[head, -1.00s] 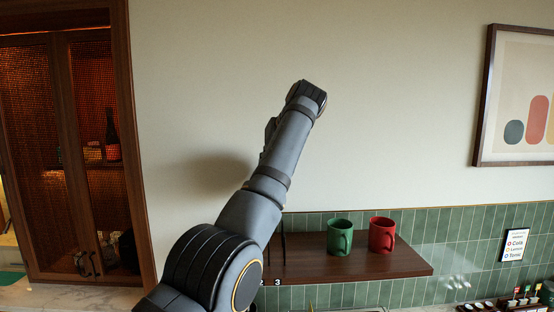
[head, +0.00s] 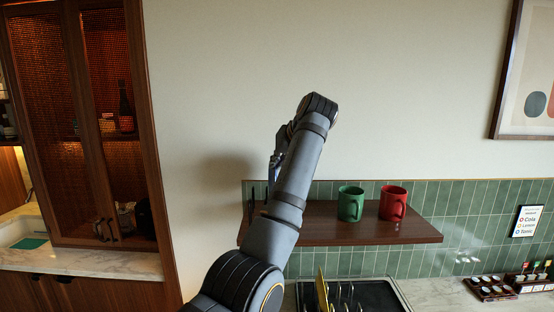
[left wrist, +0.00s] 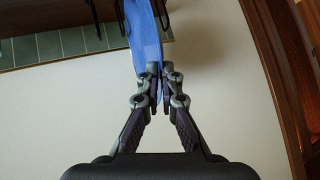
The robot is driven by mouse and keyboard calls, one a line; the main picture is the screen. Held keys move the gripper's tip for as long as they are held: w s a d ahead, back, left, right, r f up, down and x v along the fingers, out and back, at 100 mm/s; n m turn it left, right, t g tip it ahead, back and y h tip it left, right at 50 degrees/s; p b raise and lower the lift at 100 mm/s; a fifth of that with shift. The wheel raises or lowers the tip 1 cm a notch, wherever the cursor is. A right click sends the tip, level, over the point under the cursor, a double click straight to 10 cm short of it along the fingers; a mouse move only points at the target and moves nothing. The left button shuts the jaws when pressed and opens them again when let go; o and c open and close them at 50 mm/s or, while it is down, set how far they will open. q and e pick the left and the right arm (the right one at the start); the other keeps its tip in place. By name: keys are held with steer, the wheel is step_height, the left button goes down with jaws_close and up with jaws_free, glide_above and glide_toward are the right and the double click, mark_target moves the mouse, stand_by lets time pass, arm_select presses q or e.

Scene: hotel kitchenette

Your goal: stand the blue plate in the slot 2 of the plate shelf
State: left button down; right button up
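The blue plate (left wrist: 144,35) is edge-on in the left wrist view, between the fingertips of my left gripper (left wrist: 154,74), which is shut on its rim. In the head view my left gripper (head: 275,158) is mostly behind my forearm, above the left end of the shelf, and the plate is hard to make out there. The wooden plate shelf (head: 335,232) is on the wall, with thin dark dividers (head: 252,198) at its left end. My arm hides most of the slots and the slot numbers. The shelf also shows in the left wrist view (left wrist: 50,60), beside the plate. My right gripper is not in view.
A green mug (head: 350,205) and a red mug (head: 392,204) stand on the shelf to the right of my arm. Below is a dark rack (head: 375,295) with a yellow item (head: 321,290). A wooden cabinet (head: 150,180) stands at the left.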

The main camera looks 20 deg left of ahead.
arm_select(q)
step_height(320, 180, down, 4)
steer(key=shift+w+r+b, duration=0.1)
steer(key=shift+r+b, duration=0.1)
steer(key=shift+b, duration=0.85)
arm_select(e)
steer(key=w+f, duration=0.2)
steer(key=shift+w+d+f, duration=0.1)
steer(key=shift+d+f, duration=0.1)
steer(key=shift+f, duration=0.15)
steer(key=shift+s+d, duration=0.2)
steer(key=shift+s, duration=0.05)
arm_select(q)
steer(key=shift+f, duration=0.35)
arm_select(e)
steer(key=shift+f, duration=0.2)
arm_select(q)
steer(key=c, duration=1.6)
jaws_free()
steer(key=shift+o, duration=0.8)
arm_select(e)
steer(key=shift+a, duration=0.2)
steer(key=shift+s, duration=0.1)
